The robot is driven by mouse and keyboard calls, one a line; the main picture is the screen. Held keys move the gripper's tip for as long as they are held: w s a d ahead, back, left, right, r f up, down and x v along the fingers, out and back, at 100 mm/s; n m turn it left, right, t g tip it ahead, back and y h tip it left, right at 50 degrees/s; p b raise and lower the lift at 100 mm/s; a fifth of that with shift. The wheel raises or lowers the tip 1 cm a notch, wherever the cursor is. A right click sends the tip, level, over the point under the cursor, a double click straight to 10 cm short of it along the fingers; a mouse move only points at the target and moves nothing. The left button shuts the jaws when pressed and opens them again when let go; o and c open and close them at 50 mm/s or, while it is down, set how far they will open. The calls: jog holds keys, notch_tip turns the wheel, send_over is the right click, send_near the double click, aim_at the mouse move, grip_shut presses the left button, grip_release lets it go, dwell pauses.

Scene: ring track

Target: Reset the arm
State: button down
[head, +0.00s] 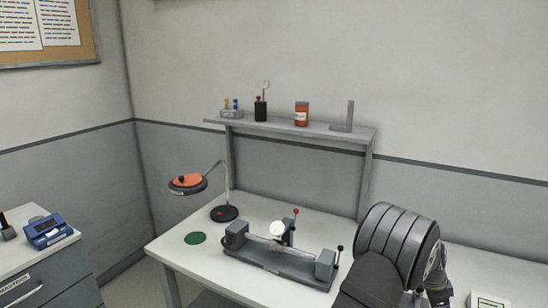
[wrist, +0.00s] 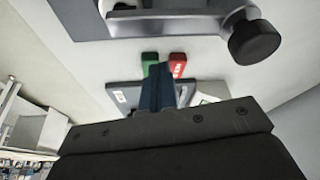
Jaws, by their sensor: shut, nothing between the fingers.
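My gripper (wrist: 158,75) shows in the wrist view as a narrow pair of dark blue fingers above a wide black body. The fingers are together with nothing between them. They point toward the white bench top, over or in front of a dark flat item (wrist: 122,96); I cannot tell whether they touch it. In the head view my grey arm fills the lower right over the bench, and I cannot make out the fingertips there.
A grey fixture (head: 282,267) with end blocks and a dial stands mid-bench (head: 168,246). A lamp (head: 187,183) stands left, a shelf (head: 285,125) behind. The wrist view shows a black knob (wrist: 254,42), a green block (wrist: 149,58) and a red block (wrist: 178,62).

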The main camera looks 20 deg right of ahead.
jog(key=w+a, duration=0.2)
jog(key=shift+w+a+r, duration=0.1)
jog(key=shift+w+a, duration=0.05)
jog(key=shift+w, duration=0.15)
jog(key=shift+s+d, duration=0.25)
jog(key=shift+d, duration=0.4)
jog(key=shift+a, duration=0.1)
